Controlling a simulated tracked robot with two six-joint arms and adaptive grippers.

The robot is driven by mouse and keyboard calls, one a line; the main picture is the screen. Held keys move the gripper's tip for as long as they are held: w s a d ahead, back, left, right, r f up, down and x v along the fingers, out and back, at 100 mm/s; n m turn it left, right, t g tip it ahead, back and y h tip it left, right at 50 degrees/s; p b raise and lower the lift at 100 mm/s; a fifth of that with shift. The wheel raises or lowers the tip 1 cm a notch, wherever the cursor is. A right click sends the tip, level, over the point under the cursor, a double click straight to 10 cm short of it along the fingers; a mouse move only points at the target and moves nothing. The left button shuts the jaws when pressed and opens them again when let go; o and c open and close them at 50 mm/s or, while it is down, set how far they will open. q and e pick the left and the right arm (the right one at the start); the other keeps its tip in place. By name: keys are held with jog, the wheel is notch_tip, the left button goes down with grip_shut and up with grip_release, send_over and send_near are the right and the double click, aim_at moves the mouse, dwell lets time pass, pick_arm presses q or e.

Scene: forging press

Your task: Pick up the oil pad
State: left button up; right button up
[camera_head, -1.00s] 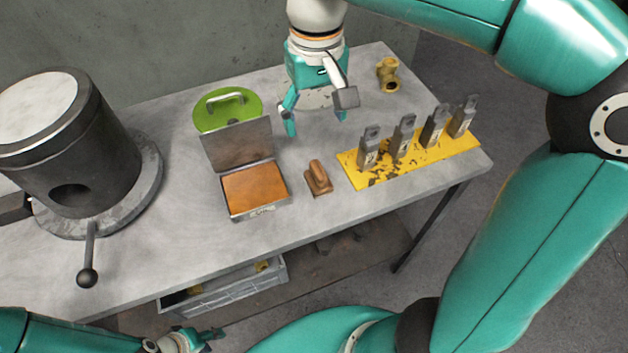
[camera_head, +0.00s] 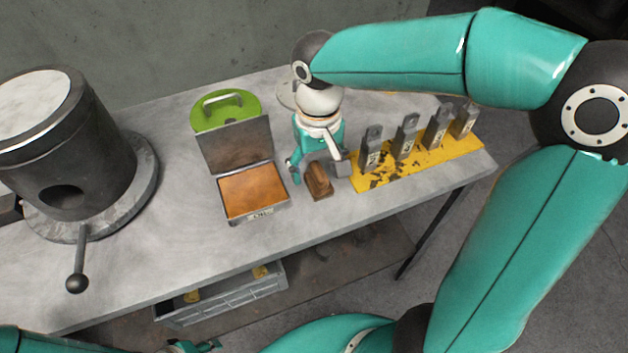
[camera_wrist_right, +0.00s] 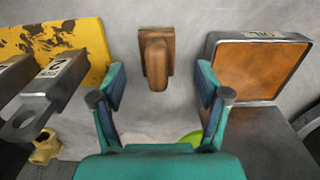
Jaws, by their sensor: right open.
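A brown pad with a raised grip (camera_head: 319,181), which I take as the oil pad, stands on the table between the tin and the yellow rack. In the right wrist view the pad (camera_wrist_right: 157,57) lies ahead, centred between the fingers. My right gripper (camera_head: 318,172) is open and empty, its fingers just behind the pad, apart from it. It also shows in the right wrist view (camera_wrist_right: 161,84). An open tin labelled OIL with an orange-brown filling (camera_head: 253,191) is left of the pad. My left gripper (camera_head: 203,346) is mostly cut off at the bottom edge.
A yellow rack (camera_head: 437,157) with several grey tagged tools stands right of the pad. A green round object with a handle (camera_head: 222,106) sits behind the tin. A dark cylindrical device (camera_head: 78,150) stands at left. A grey crate (camera_head: 225,300) is below the table (camera_head: 190,240).

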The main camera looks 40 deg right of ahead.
aim_at(318, 169)
notch_tip(318, 169, down, 4)
jog(key=shift+d+f, duration=0.1)
jog(key=shift+d, duration=0.05)
jog(key=c, duration=1.3)
jog(key=shift+w, duration=0.1)
notch_tip(318, 169, up, 20)
jog(key=shift+r+p, duration=0.1)
jog(key=shift+p, duration=1.15)
jog(key=o, duration=0.7)
jog(key=shift+c, duration=0.2)
jog(key=c, duration=0.5)
